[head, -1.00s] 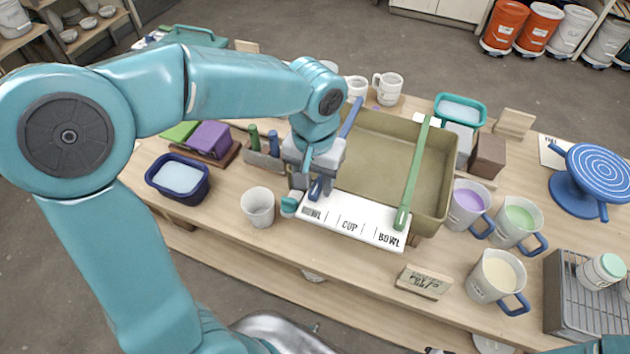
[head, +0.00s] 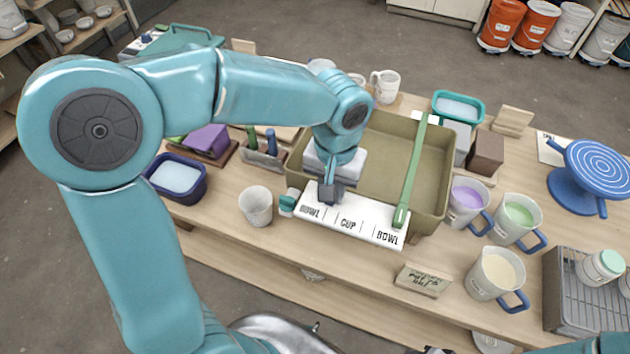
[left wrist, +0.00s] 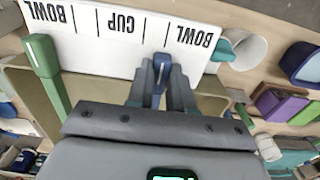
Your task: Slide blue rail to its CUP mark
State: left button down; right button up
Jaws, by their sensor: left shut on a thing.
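The blue rail (left wrist: 161,68) shows its front end in the left wrist view, between the fingers of my left gripper (left wrist: 160,92), which is shut on it. In the head view my left gripper (head: 330,192) is at the front rim of the olive tray (head: 440,212) and hides the rail. The white label strip (head: 362,233) reads BOWL, CUP, BOWL. The rail end lies near the tick lines between the left BOWL and the CUP mark (head: 348,224). The green rail (head: 411,180) spans the tray by the right BOWL. My right gripper is not in view.
A white cup (head: 256,206) and a small teal-lidded jar (head: 288,203) stand left of the strip. Mugs of glaze (head: 495,275) stand right of the tray. A wooden sign (head: 422,281) lies in front. The tray between the gripper and green rail is clear.

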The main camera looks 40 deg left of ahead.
pick_arm(q)
jog(key=shift+w+d, duration=0.2)
jog(key=shift+d, duration=0.4)
jog(key=shift+w+d, duration=0.2)
jog(key=shift+d, duration=0.4)
jog(key=shift+a, duration=0.1)
jog(key=c, duration=1)
grip_release()
jog(key=shift+r, duration=0.1)
notch_tip(320, 180, up, 16)
jog(key=shift+p, duration=0.4)
jog(key=shift+r, duration=0.1)
jog(key=shift+s, duration=0.15)
